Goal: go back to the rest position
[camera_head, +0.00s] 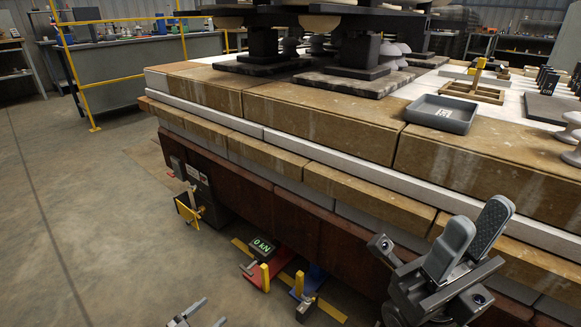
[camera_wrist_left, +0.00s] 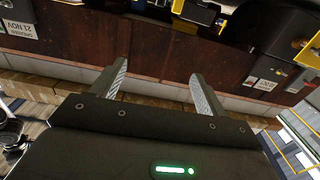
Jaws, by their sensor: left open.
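My left gripper (camera_head: 212,311) shows only as fingertips at the bottom edge of the head view, low over the floor beside the bench. In the left wrist view its two fingers (camera_wrist_left: 157,77) stand well apart with nothing between them. My right gripper (camera_head: 478,218) is at the lower right of the head view, in front of the bench side, with its fingers pointing up. Its fingers look apart, the textured pad of one showing behind the other, and I see nothing held.
The large bench (camera_head: 330,115) with brown and white edge layers fills the right. A grey tray (camera_head: 441,113) and dark stack bases (camera_head: 355,82) stand on it. A display reading 0 kN (camera_head: 262,246) sits low beside it. A yellow rail (camera_head: 75,70) stands left; the left floor is clear.

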